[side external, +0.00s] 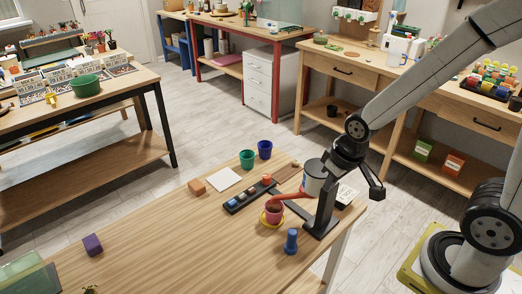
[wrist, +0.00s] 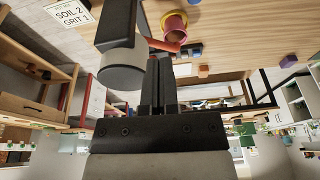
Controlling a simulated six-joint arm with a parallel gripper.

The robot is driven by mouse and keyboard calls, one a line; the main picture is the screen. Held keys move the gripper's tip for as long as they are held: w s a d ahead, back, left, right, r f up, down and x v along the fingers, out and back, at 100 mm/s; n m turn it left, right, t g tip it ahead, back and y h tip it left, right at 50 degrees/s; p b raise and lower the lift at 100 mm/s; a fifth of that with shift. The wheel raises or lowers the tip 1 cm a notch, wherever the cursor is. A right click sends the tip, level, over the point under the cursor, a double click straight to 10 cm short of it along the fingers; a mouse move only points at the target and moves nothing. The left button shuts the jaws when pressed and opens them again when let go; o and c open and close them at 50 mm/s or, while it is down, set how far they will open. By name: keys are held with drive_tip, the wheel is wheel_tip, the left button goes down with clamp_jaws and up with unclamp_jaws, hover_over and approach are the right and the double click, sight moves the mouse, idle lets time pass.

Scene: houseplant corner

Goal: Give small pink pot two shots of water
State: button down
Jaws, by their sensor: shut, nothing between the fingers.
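The small pink pot (side external: 275,208) stands upright on a yellow saucer (side external: 263,222) on the wooden table. Dark contents show in it. A grey can (side external: 314,180) with a red spout (side external: 290,196) is held up on a dark stand (side external: 326,207); the spout's end is over or close beside the pot's rim. No water is visible. In the wrist view the can (wrist: 122,68), spout (wrist: 163,45) and pot (wrist: 175,25) show close to my gripper (wrist: 158,60). Its fingers are together and empty, beside the can. In the side view my gripper's fingertips are hard to make out.
A blue peg-like object (side external: 291,241) stands before the pot. A dark tray (side external: 250,195) with small items lies behind it. Green (side external: 247,160) and blue (side external: 265,149) cups, a white tile (side external: 224,179) and an orange block (side external: 197,187) are farther back. A card (side external: 347,194) is beside the stand.

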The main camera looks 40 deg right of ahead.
drive_tip(key=w+a+f+m+t, duration=0.1)
drive_tip(key=w+m+t, duration=0.1)
drive_tip(key=w+m, duration=0.45)
drive_tip(key=w+a+f+m+t, duration=0.1)
drive_tip(key=w+a+f+m, duration=0.1)
drive_tip(key=w+m, duration=0.45)
drive_tip(key=m+t+y, duration=0.2)
drive_tip(key=m+t, duration=0.1)
drive_tip(key=m, duration=0.8)
hover_over(234, 202)
wheel_tip(234, 202, down, 6)
drive_tip(key=shift+f, duration=0.2)
drive_tip(key=shift+d+f, duration=0.1)
drive_tip(key=shift+f, duration=0.05)
drive_tip(key=shift+f, duration=4.3)
